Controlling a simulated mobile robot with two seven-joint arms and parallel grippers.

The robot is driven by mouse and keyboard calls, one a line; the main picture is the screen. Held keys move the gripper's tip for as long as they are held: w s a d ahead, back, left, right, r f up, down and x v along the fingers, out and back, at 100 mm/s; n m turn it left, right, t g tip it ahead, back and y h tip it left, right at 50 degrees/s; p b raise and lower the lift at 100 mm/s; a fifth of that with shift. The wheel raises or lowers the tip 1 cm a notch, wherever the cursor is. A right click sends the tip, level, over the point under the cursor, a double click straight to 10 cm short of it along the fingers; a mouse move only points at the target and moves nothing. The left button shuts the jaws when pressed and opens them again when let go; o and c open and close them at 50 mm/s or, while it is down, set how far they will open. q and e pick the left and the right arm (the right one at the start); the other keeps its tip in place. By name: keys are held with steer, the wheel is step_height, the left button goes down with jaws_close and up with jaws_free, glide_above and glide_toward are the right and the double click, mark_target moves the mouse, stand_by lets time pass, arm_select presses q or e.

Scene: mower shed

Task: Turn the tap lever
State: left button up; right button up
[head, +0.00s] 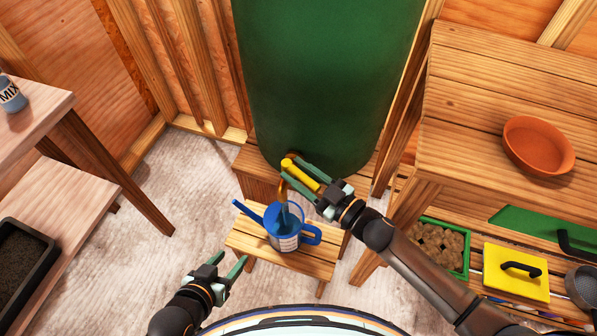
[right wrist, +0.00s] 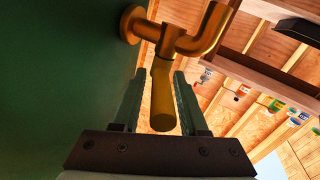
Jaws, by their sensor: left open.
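The tap's yellow lever (head: 300,174) is at the lower front of the green barrel (head: 325,70). In the right wrist view the lever (right wrist: 163,98) hangs from the brass tap (right wrist: 178,38). My right gripper (head: 301,175) has its fingers on either side of the lever. In the right wrist view its jaws (right wrist: 160,100) look open, with a gap visible on the lever's left side. A blue watering can (head: 287,240) stands under the spout. A bluish streak shows above its opening; I cannot tell whether it is water. My left gripper (head: 228,272) is open and empty, left of the can.
The can stands on a small wooden stool (head: 250,240). A bench (head: 470,150) with a terracotta dish (head: 538,146) is at right; its lower shelf holds a green tray (head: 466,262) and a yellow float (head: 515,272). A table (head: 50,108) stands at left. Floor between is clear.

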steer(key=shift+o, duration=0.7)
steer(key=shift+d, duration=0.1)
steer(key=shift+s+d, duration=0.15)
steer(key=shift+s, duration=0.05)
steer(key=shift+p+v, duration=0.75)
steer(key=shift+v, duration=5.25)
